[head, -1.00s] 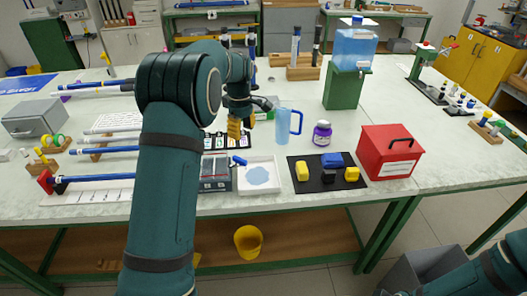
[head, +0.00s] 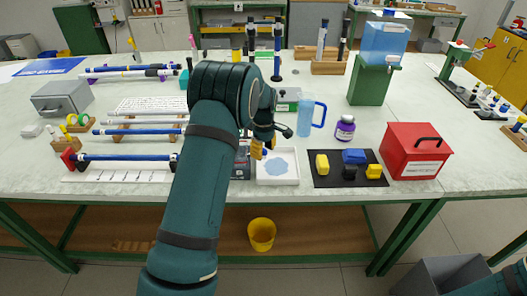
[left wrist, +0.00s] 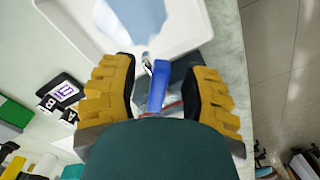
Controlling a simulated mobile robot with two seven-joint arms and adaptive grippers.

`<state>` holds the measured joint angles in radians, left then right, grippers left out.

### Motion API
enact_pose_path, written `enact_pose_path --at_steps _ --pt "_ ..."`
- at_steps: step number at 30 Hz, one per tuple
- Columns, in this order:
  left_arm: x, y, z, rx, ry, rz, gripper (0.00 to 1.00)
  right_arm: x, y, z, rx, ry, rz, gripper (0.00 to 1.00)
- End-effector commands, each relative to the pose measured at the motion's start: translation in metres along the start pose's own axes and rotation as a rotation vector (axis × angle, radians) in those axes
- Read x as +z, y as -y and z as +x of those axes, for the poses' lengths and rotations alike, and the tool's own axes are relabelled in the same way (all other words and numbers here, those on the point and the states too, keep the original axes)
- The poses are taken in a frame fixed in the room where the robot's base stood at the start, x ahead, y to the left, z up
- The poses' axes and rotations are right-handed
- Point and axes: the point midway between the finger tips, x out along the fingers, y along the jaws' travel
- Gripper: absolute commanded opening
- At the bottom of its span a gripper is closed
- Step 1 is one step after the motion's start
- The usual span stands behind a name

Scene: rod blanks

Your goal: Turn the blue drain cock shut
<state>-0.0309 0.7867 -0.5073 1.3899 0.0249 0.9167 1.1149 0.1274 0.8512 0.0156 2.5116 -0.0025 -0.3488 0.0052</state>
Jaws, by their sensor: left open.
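The blue drain cock (left wrist: 157,88) shows in the left wrist view as a blue lever on a small metal fitting, beside a white tray (left wrist: 205,25). My left gripper (left wrist: 160,75) is open, its yellow-padded fingers on either side of the blue lever. I see gaps on both sides and cannot tell its exact height over the lever. In the head view the left gripper (head: 263,149) is over the left edge of the tray, and it and my arm largely hide the cock. My right gripper is out of view.
The tray holds a pale blue puddle (head: 276,167). A blue jug (head: 305,118), a purple-labelled jar (head: 345,128), a black mat (head: 320,183) with coloured blocks and a red box (head: 414,152) stand to the right. Rods on stands (head: 140,132) lie left. A yellow bucket (head: 261,234) is below the table.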

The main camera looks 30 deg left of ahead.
Motion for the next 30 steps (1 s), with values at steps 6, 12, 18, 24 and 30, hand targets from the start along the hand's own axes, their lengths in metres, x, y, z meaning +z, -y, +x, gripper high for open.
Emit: enact_pose_path --at_steps 6,12,18,24,30 --pt "-0.0001 0.0000 0.0024 0.000 0.000 0.000 0.46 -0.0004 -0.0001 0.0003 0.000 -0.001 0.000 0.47" --pt "-0.0001 0.0001 0.0021 0.000 0.000 0.000 0.17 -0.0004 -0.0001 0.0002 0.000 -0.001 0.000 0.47" --pt "-0.0001 0.0001 0.0021 0.000 0.000 0.000 0.00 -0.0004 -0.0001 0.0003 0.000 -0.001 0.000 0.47" --pt "0.0000 0.0005 0.0025 -0.001 0.000 0.004 0.00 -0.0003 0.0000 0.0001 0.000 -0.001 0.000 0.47" --pt "-0.0002 0.0024 0.0023 -0.002 0.001 0.053 0.00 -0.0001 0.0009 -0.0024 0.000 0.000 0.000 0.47"
